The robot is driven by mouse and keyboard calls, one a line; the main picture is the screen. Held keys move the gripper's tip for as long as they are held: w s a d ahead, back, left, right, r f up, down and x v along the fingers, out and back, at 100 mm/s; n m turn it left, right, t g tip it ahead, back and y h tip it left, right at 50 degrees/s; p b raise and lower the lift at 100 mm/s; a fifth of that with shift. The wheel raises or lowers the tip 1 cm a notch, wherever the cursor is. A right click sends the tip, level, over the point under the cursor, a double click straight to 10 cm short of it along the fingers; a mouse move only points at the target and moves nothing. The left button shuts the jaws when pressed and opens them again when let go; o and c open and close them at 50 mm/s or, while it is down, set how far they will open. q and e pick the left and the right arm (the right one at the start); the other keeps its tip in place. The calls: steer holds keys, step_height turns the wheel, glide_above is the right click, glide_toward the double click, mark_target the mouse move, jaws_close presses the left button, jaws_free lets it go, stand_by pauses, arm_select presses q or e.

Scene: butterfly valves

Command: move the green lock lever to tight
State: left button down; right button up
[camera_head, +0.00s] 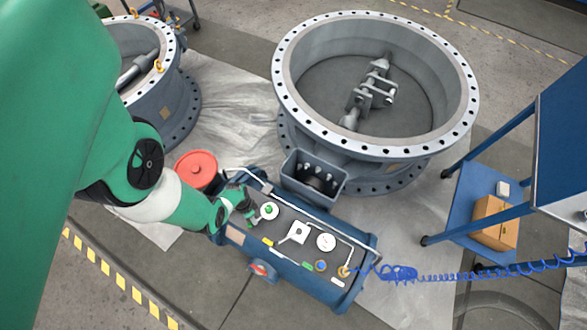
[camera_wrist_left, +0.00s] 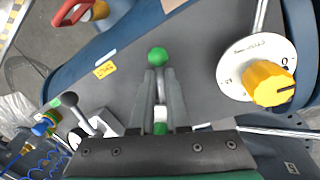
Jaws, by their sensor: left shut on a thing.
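The green lock lever ends in a green ball (camera_wrist_left: 158,56) in the left wrist view. Its rod runs back between my left fingers, which are shut on it. A white and green part (camera_wrist_left: 160,120) shows lower between the fingers. In the head view my left gripper (camera_head: 250,208) is at the left end of the blue control box (camera_head: 345,290). A green spot on a white round plate (camera_head: 268,210) shows beside its fingers. The arm hides the box's left end there. My right gripper is not in view.
In the left wrist view, a dial with a yellow knob (camera_wrist_left: 270,84) is close on the right. A white plate (camera_head: 296,233) with a lever, a gauge (camera_head: 326,242) and a red handle (camera_head: 262,270) are nearby. A large grey valve ring (camera_head: 430,150) stands behind.

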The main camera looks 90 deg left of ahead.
arm_select(q)
steer(key=shift+a, duration=0.1)
steer(key=c, duration=0.9)
jaws_free()
steer(key=p+v, duration=1)
steer(key=v, duration=0.1)
steer(key=shift+r, duration=0.25)
steer(key=shift+w, duration=0.1)
